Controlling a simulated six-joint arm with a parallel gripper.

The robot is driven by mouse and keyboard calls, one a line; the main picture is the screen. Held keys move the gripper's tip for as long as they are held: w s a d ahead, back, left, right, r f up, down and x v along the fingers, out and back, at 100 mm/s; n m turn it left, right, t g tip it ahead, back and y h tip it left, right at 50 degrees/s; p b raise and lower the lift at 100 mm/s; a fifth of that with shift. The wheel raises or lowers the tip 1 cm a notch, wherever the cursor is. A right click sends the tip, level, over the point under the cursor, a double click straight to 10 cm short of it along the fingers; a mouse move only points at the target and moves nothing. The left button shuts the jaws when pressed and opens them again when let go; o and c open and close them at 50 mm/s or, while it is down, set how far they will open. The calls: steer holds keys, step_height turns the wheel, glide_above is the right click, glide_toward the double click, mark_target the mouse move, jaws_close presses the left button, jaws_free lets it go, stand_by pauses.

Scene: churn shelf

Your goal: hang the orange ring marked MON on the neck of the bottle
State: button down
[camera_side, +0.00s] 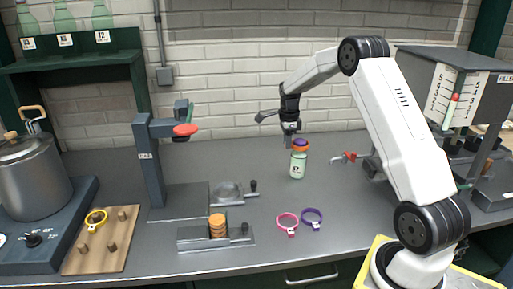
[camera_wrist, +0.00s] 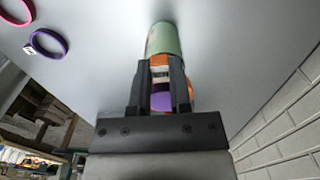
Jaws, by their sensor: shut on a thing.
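The bottle (camera_side: 298,168) stands upright on the bench, pale green with a white label and a purple cap (camera_side: 302,141). The orange ring (camera_side: 300,148) shows as a band at the bottle's top, just under the cap; it seems to be around it, but whether it rests on the neck I cannot tell. My gripper (camera_side: 287,141) is at the left of the bottle top. In the wrist view my gripper (camera_wrist: 160,72) is shut on the orange ring (camera_wrist: 189,95) at its pale tag, whose marking is unreadable. The fingers partly hide the cap and ring; the green bottle (camera_wrist: 160,38) lies beyond.
A pink ring (camera_side: 287,222) and a purple ring (camera_side: 312,217) lie on the bench in front. A yellow ring (camera_side: 96,217) is on a pegged wooden board (camera_side: 122,241) at left. A red-handled tap (camera_side: 346,157) is right of the bottle. Bench around the bottle is clear.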

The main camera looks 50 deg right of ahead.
steer(key=shift+f, duration=0.85)
stand_by(0.7)
steer(key=shift+c, duration=1.8)
jaws_free()
steer(key=shift+r, duration=0.2)
steer(key=shift+r, duration=3.35)
steer(key=shift+a, duration=0.1)
